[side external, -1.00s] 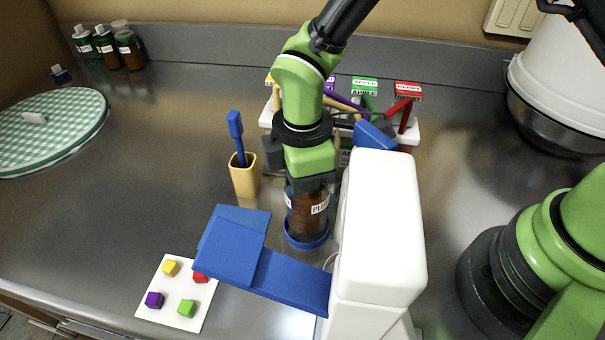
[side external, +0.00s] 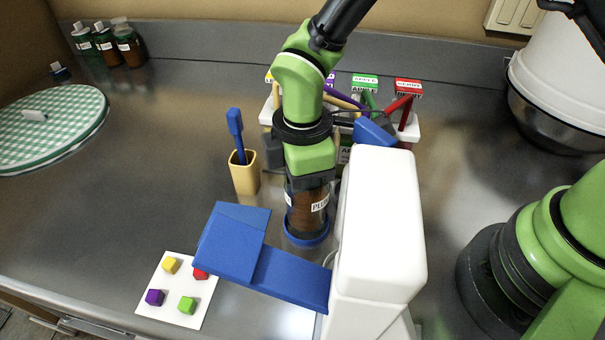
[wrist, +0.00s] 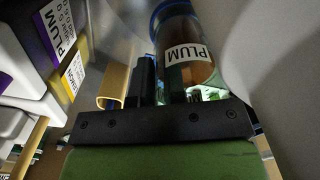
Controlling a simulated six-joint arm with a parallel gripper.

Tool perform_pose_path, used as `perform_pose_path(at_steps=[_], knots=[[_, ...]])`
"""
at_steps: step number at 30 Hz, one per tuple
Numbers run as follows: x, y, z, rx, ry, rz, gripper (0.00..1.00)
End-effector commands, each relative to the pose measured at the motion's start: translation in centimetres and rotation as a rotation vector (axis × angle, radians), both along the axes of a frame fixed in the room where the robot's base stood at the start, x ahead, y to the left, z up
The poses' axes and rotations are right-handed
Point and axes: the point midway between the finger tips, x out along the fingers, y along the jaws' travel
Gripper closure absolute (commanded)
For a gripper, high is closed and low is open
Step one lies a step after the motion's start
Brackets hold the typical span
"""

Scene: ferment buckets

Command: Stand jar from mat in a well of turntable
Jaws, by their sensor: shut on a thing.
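A brown jar (side external: 304,211) with a white PLUM label stands upright below my gripper (side external: 309,184), with a blue ring (side external: 307,240) around its foot. My gripper is shut on the jar's upper part; its fingers are mostly hidden in the side view. In the wrist view the jar (wrist: 190,75) lies beyond the gripper, and a dark finger (wrist: 144,80) shows at its left. I cannot tell whether the jar's foot touches the surface. A round green-and-white checked mat (side external: 60,125) lies at the far left. I cannot make out a turntable with wells.
A white machine (side external: 380,230) with a blue arm (side external: 290,280) stands close right and in front of the jar. A yellow cup (side external: 244,178) with a blue tool is left. A labelled rack (side external: 408,130) is behind. A white card (side external: 180,318) with coloured cubes lies front left. The left-middle counter is clear.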

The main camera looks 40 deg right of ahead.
Motion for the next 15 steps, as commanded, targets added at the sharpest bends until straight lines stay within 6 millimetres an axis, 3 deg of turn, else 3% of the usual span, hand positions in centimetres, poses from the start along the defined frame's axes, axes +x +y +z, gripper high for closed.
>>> perform_pose_path(at_steps=[15], knots=[[0.01,0.01,-0.40,0.000,0.000,0.000,1.00]])
